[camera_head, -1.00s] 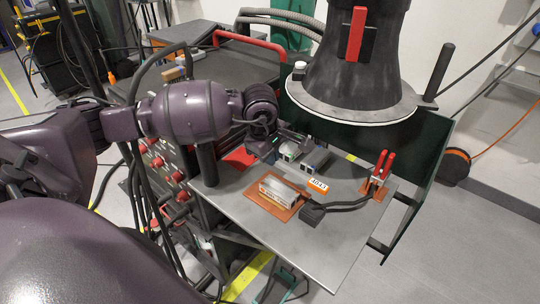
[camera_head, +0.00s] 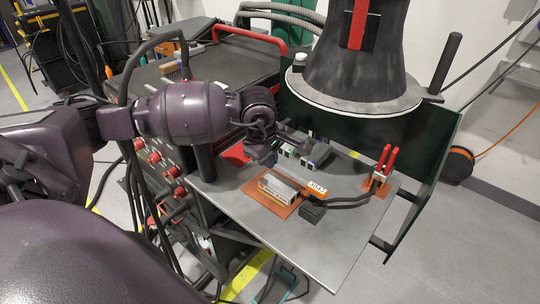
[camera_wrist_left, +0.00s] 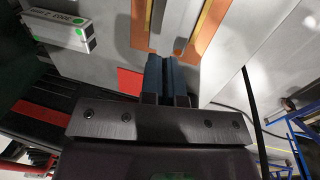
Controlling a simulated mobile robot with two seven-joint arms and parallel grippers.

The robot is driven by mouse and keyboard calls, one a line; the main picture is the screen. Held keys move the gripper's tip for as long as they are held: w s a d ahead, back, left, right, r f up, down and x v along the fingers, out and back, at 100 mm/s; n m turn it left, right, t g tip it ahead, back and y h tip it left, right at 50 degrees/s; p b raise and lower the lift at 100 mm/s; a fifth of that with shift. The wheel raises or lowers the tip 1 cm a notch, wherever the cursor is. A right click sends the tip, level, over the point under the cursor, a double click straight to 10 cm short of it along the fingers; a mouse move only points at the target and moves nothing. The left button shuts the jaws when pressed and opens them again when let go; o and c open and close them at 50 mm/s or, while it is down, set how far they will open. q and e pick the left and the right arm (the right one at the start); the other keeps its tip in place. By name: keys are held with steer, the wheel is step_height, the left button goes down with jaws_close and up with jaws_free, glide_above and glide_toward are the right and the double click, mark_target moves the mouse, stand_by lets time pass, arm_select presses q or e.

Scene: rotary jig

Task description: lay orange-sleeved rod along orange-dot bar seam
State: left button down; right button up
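My left gripper (camera_wrist_left: 168,78) has its two dark blue fingers close together in the left wrist view, with no object clearly visible between them. In the head view its tip is partly hidden behind the wrist, over the far left of the grey plate. A pale metal bar (camera_head: 278,189) lies on an orange mat (camera_head: 255,193). The mat (camera_wrist_left: 142,25) also shows just beyond the fingertips, with grey bars and a brass-coloured strip on it. I cannot make out an orange dot or an orange-sleeved rod. My right gripper is not in view.
Small boxes stand behind the mat, one with green marks (camera_wrist_left: 66,30). A red-handled tool (camera_head: 385,160) stands at the right, with dark cables (camera_head: 345,201) running to a dark block (camera_head: 312,212). A large dark cone (camera_head: 355,65) overhangs the back. The front plate (camera_head: 320,255) is clear.

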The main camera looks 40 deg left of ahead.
mark_target(270, 178)
arm_select(q)
step_height(270, 178, down, 2)
steer(key=shift+b, duration=0.5)
steer(key=shift+f+b, duration=0.4)
steer(key=shift+f, duration=0.6)
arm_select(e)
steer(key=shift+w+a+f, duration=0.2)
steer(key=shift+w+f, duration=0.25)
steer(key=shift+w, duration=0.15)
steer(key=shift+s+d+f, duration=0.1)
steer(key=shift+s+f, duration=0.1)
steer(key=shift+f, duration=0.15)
arm_select(q)
steer(key=shift+f+b, duration=0.45)
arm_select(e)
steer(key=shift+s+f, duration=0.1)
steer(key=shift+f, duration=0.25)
arm_select(q)
steer(key=c, duration=1.3)
jaws_free()
steer(key=shift+c, duration=0.2)
steer(key=shift+o, duration=0.3)
